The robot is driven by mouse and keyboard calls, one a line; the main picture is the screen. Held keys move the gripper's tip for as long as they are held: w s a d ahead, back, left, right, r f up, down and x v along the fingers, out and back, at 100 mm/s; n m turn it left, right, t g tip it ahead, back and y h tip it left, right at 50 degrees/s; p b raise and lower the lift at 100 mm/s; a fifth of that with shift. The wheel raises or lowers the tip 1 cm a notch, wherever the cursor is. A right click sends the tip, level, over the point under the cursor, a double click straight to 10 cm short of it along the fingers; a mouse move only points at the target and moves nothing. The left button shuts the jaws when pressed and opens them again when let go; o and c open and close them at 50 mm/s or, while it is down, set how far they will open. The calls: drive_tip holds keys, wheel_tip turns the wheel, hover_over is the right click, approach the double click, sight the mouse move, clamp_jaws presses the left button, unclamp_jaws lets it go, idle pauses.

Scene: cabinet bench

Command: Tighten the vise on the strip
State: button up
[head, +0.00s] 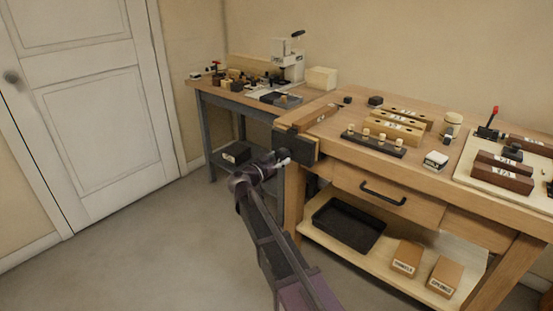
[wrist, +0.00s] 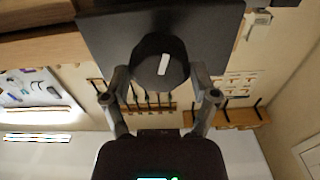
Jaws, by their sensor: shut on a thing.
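The vise (head: 298,146) is on the left end of the wooden bench, with a dark front plate that also shows in the wrist view (wrist: 108,32). Its round black knob (wrist: 160,50) has a white mark, tilted slightly off upright. My gripper (head: 277,163) is in front of the plate. In the wrist view my gripper (wrist: 160,82) has one finger on each side of the knob and is shut on it. A wooden piece (head: 314,116) lies at the bench end above the vise. I cannot tell whether it is the strip, or see the jaw gap.
A black rail with pale knobs (head: 374,144) and slotted wooden blocks (head: 394,130) stand on the bench. Below are a drawer handle (head: 383,194) and a black tray (head: 348,225) on the shelf. A grey side table (head: 203,111) stands behind left. The floor left is clear.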

drive_tip(key=shift+w+m, duration=0.15)
drive_tip(key=shift+m, duration=1.25)
drive_tip(key=o, duration=0.9)
